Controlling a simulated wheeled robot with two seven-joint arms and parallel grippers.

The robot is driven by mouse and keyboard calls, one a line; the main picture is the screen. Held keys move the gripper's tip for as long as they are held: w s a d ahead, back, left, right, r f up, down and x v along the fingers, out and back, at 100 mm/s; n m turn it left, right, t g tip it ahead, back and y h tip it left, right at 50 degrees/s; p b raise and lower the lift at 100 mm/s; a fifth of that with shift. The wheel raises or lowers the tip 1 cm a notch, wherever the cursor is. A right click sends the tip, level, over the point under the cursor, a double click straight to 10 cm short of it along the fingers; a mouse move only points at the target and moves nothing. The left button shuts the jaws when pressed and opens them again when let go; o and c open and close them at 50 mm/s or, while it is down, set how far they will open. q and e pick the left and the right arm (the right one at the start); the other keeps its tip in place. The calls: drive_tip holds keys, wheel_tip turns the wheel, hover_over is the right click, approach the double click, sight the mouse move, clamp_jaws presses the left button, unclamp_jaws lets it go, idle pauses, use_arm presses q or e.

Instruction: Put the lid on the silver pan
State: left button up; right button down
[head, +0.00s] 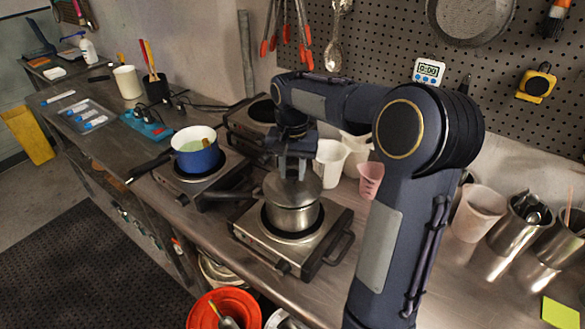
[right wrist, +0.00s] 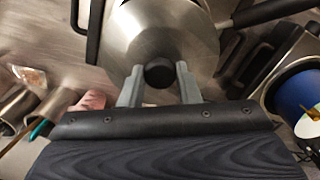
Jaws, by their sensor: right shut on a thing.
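The silver pan (head: 293,217) stands on the front hot plate, its dark handle (head: 236,197) pointing left. The round steel lid (head: 290,190) is over the pan's mouth and covers most of it from view. I cannot tell whether its rim rests on the pan or hangs just above it. My right gripper (head: 294,172) is over the lid from above, its fingers hard to make out there. In the right wrist view the right gripper (right wrist: 159,84) is shut on the black knob (right wrist: 159,73) of the lid (right wrist: 158,30). My left gripper is not in view.
A blue pot (head: 197,158) stands on another hot plate to the left. White beakers (head: 331,163) and a pink cup (head: 370,180) stand close right of the pan. A red bucket (head: 224,310) is below the counter's front edge. Metal cups (head: 510,237) stand at the right.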

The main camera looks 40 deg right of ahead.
drive_tip(key=shift+f+b, duration=0.3)
drive_tip(key=shift+f, duration=0.25)
drive_tip(key=c, duration=1)
unclamp_jaws()
wheel_tip(320, 180, up, 8)
drive_tip(key=shift+f, duration=0.1)
